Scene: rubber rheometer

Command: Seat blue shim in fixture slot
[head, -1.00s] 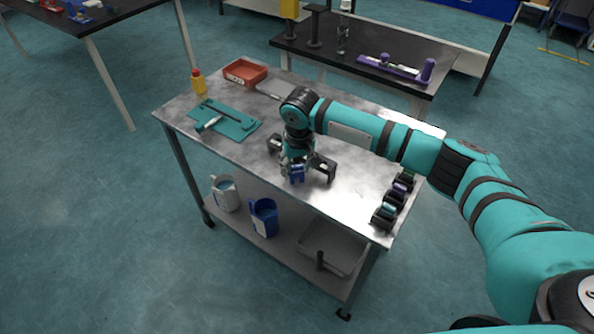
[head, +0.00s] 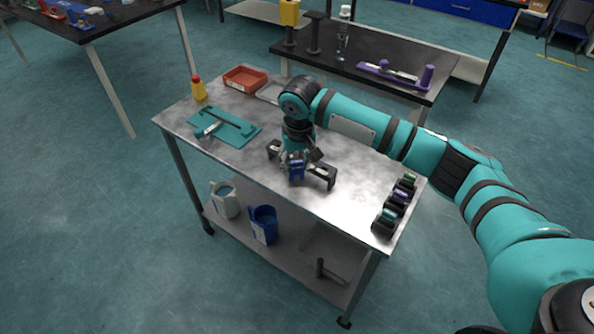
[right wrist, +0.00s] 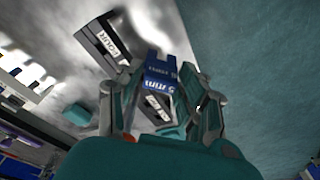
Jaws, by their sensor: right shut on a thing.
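My right gripper (head: 297,166) is shut on the blue shim (head: 296,174) above the front part of the metal cart top. In the right wrist view the shim (right wrist: 160,70) stands between the two fingers (right wrist: 163,95), with "5 mm" printed on it. Dark fixture parts show on both sides of the gripper in the head view, one at its right (head: 321,176) and one at its left (head: 274,149). In the right wrist view a black block (right wrist: 98,43) carries a label reading "FOUR". Whether the shim touches a slot is hidden. My left gripper is out of view.
A rack with several coloured pieces (head: 385,224) stands at the cart's right end. A teal tray (head: 238,133), a red bin (head: 245,80) and a yellow bottle (head: 198,88) are at the left. Jugs (head: 263,225) stand on the lower shelf. Bare cart top lies between fixture and rack.

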